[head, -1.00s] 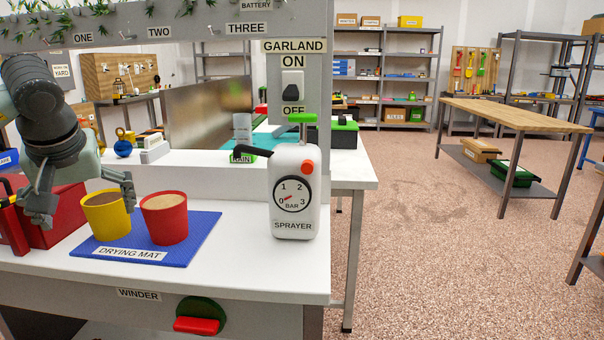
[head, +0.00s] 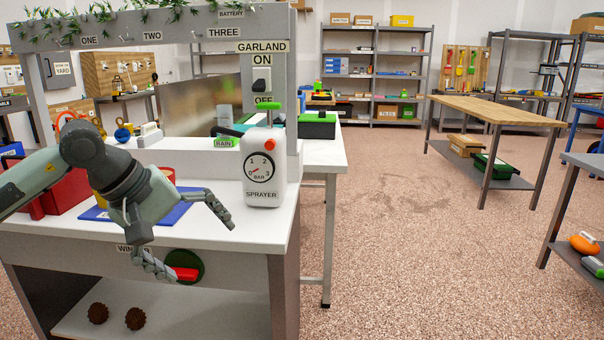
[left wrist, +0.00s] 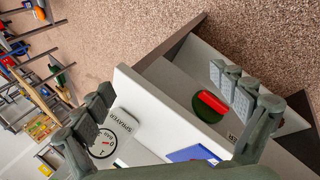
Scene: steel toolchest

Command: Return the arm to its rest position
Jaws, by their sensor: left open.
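My left gripper (head: 188,238) is open and empty in the head view, with its fingers spread wide in front of the workbench (head: 262,222), above the red and green winder handle (head: 186,268). In the left wrist view, my left gripper (left wrist: 166,96) frames the bench front and winder (left wrist: 210,105) between its fingers, holding nothing. My left arm hides most of the two pots; a bit of the yellow pot (head: 99,200) and the red pot's rim (head: 167,173) show on the blue drying mat (head: 177,214). My right gripper is not in view.
The white sprayer (head: 262,170) stands at the bench's right end, right of my left gripper. A red box (head: 68,193) lies at the left. Two brown balls (head: 98,313) lie on the shelf below. Open floor (head: 400,255) lies to the right.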

